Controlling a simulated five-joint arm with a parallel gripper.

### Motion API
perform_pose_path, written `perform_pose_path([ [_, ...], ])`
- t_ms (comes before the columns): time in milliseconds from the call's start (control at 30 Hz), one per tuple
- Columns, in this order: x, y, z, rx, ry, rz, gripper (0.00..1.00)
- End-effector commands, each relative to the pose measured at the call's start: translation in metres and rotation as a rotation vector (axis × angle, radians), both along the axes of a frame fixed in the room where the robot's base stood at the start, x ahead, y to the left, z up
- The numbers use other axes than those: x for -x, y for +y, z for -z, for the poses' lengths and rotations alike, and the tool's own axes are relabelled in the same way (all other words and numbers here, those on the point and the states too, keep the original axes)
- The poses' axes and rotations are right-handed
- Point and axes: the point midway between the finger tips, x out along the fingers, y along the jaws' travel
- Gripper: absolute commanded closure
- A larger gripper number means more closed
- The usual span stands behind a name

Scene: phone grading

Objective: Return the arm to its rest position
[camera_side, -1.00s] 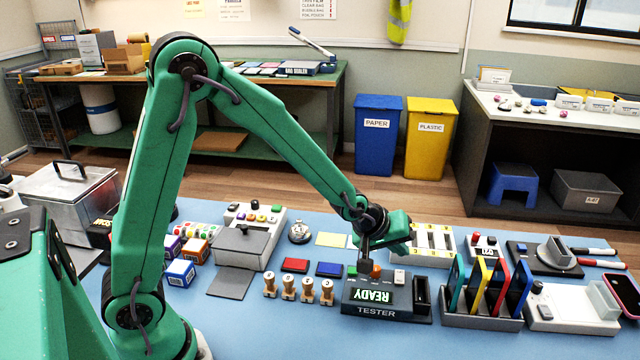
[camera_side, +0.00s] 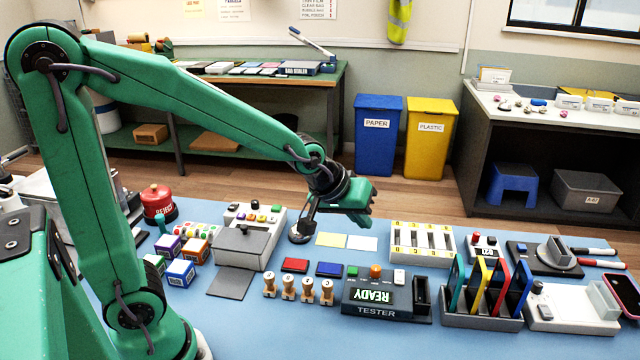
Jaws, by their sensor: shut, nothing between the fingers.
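My gripper (camera_side: 306,226) is shut and empty. It hangs in the air above the middle of the blue table, near the bell, with its fingers pointing down. My green arm reaches from the base at the lower left, over the left part of the table. The tester (camera_side: 385,296) stands at the front, to the right of my gripper, and its display reads READY. The bell (camera_side: 298,238) is partly hidden behind my fingertips.
Wooden stamps (camera_side: 298,289), red and blue pads (camera_side: 295,265), a lidded grey box (camera_side: 243,246) and labelled cubes (camera_side: 181,272) lie below the arm. A phone rack (camera_side: 482,318) stands right of the tester. A red button (camera_side: 157,203) stands at the left.

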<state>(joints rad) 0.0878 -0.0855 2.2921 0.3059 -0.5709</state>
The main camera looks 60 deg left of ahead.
Motion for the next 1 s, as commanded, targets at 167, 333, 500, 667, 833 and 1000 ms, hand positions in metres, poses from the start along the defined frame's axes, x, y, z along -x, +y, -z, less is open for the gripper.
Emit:
perform_pose_path([
  [167,0.036,0.01,-0.024,-0.069,0.016,0.076,1.0],
  [333,0.071,0.019,-0.04,-0.132,0.039,0.15,1.0],
  [500,0.107,0.026,-0.051,-0.193,0.063,0.229,1.0],
  [667,0.141,0.031,-0.057,-0.245,0.085,0.3,1.0],
  [833,0.169,0.034,-0.059,-0.286,0.105,0.362,1.0],
  [1000,0.182,0.036,-0.059,-0.305,0.118,0.392,1.0],
])
